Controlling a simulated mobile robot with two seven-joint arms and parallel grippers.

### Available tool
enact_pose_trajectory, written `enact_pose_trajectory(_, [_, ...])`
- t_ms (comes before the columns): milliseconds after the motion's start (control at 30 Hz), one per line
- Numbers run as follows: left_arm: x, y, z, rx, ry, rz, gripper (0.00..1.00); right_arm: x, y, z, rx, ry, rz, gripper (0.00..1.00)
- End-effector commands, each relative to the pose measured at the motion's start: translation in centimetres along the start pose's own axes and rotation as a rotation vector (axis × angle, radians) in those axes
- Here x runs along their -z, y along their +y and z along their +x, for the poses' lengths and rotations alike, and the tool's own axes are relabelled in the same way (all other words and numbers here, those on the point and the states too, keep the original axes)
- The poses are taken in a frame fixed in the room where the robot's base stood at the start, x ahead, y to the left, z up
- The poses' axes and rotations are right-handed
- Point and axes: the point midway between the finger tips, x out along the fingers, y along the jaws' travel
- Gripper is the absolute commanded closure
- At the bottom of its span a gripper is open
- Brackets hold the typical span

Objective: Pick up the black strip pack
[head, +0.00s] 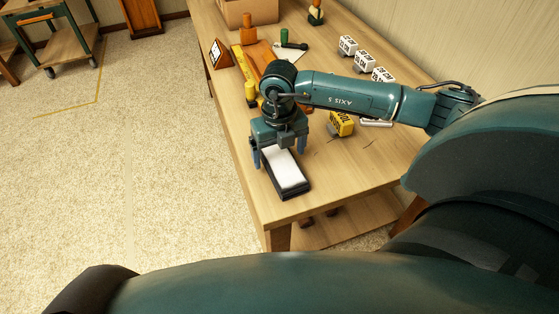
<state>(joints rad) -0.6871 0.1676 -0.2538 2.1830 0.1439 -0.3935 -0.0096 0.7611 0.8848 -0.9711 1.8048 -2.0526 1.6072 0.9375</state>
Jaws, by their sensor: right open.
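The black strip pack (297,191) lies flat on the wooden table near its front left corner. It looks like a shallow black box with a white top face. My right gripper (278,160) points down over the far end of the pack, with its jaws open. One finger shows on each side of that end. The gripper body hides the pack's far edge, and I cannot tell whether the fingers touch it. My left gripper is not in view.
On the table (360,178) stand a yellow block (341,124), several white blocks (365,60), an orange holder (220,53), tools and a cardboard box (248,12). A cart (62,45) stands at the upper left. The carpet left of the table is clear.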

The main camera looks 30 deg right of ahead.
Motion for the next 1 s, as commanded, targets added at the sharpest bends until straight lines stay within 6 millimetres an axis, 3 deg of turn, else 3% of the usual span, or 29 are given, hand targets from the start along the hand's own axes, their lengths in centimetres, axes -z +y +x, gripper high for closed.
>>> enact_pose_trajectory(200, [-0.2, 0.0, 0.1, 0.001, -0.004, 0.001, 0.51, 0.0, -0.1, 2.4, 0.000, 0.000, 0.001, 0.11])
enact_pose_trajectory(433, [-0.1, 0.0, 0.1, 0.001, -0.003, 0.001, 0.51, 0.0, 0.0, 2.5, -0.001, -0.001, 0.001, 0.11])
enact_pose_trajectory(1000, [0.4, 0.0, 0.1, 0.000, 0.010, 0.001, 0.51, 0.0, 0.0, 2.4, -0.001, -0.001, 0.001, 0.57])
